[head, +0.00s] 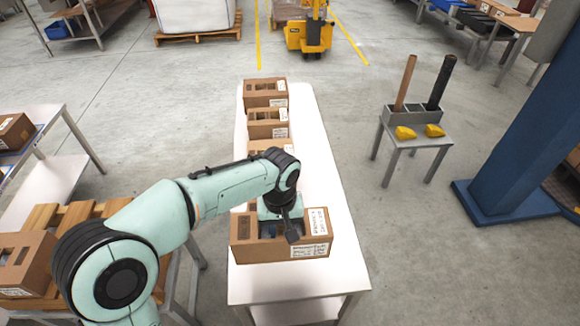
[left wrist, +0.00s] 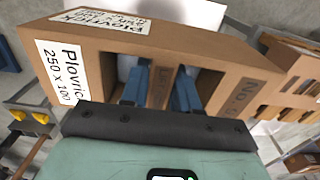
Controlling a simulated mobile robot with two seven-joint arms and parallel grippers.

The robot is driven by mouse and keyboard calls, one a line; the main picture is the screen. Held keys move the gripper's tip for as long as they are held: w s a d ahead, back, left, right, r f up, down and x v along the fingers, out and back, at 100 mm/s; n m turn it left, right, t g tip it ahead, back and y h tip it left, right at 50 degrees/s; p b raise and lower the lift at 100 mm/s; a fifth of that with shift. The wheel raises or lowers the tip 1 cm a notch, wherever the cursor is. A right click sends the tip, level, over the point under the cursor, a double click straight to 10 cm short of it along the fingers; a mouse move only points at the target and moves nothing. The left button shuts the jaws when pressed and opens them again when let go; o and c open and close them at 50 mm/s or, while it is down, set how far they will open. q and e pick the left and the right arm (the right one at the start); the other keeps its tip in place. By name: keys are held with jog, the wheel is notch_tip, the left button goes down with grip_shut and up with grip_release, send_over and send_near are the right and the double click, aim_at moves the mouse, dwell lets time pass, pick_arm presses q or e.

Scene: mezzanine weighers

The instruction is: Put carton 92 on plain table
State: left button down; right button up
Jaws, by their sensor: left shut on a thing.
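A brown carton (head: 262,251) with white labels is at the near end of a long white table (head: 262,284). My left gripper (head: 279,226) reaches down into its open top. In the left wrist view my left gripper (left wrist: 158,92) has its blue fingers shut on the divider between two openings of this carton (left wrist: 110,62). Lettering beginning "No. 9" shows on it, partly hidden; I cannot read the full number. I cannot tell whether the carton touches the white top. My right gripper is out of view.
Several similar cartons (head: 266,93) stand in a row farther back on the white table. A slatted wooden stand (head: 75,214) with a carton (head: 24,262) is at left. A small grey table (head: 420,138) and a blue post (head: 516,130) are at right.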

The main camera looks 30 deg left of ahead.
pick_arm(q)
jog(key=shift+r, duration=0.15)
jog(key=shift+s+f, duration=0.15)
jog(key=shift+f, duration=0.05)
notch_tip(320, 180, down, 20)
jog(key=b, duration=0.3)
jog(key=shift+r, duration=0.25)
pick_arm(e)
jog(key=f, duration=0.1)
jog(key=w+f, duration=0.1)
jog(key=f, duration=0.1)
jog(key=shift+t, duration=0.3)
pick_arm(q)
jog(key=shift+s, duration=0.1)
jog(key=shift+f+b, duration=0.2)
jog(key=shift+b, duration=0.15)
jog(key=c, duration=0.8)
grip_release()
jog(key=shift+c, duration=0.2)
